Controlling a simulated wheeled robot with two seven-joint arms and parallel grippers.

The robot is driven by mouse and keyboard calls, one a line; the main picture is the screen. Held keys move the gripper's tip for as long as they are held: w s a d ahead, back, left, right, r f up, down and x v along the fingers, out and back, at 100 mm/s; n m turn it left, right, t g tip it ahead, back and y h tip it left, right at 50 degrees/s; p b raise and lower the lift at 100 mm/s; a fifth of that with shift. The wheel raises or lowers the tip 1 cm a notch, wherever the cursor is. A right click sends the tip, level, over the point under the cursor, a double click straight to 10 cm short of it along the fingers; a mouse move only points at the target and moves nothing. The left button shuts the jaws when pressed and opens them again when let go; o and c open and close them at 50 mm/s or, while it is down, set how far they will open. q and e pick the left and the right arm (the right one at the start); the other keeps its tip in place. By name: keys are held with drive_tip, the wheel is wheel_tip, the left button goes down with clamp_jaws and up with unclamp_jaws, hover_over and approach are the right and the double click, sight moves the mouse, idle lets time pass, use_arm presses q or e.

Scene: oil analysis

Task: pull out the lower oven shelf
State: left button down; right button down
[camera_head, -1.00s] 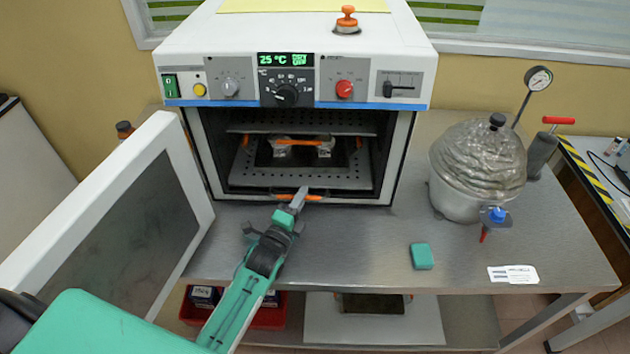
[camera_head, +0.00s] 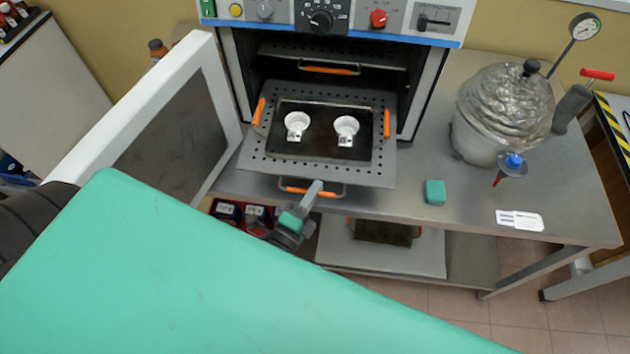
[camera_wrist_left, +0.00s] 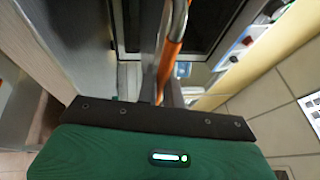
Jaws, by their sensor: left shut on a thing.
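The lower oven shelf (camera_head: 379,170), a perforated metal sheet, sticks out through the open oven front in the head view. Its front handle (camera_head: 295,188) has an orange grip, which also shows in the left wrist view (camera_wrist_left: 172,57). My left gripper (camera_head: 314,190) is shut on this handle; my green arm hides much of the lower foreground. A dark tray (camera_head: 325,157) with orange side handles lies on the shelf, holding two small white cups (camera_head: 297,124) (camera_head: 346,128). The upper shelf (camera_head: 335,53) is inside the oven. My right gripper is not in view.
The open oven door (camera_head: 150,110) stands left of the shelf. A teal block (camera_head: 435,192) and a foil-covered vessel (camera_head: 500,110) with a gauge are to the right on the steel table (camera_head: 400,207). A white board with a dark tray lies below.

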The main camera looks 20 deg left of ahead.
use_arm(q)
drive_tip(key=shift+s, duration=0.15)
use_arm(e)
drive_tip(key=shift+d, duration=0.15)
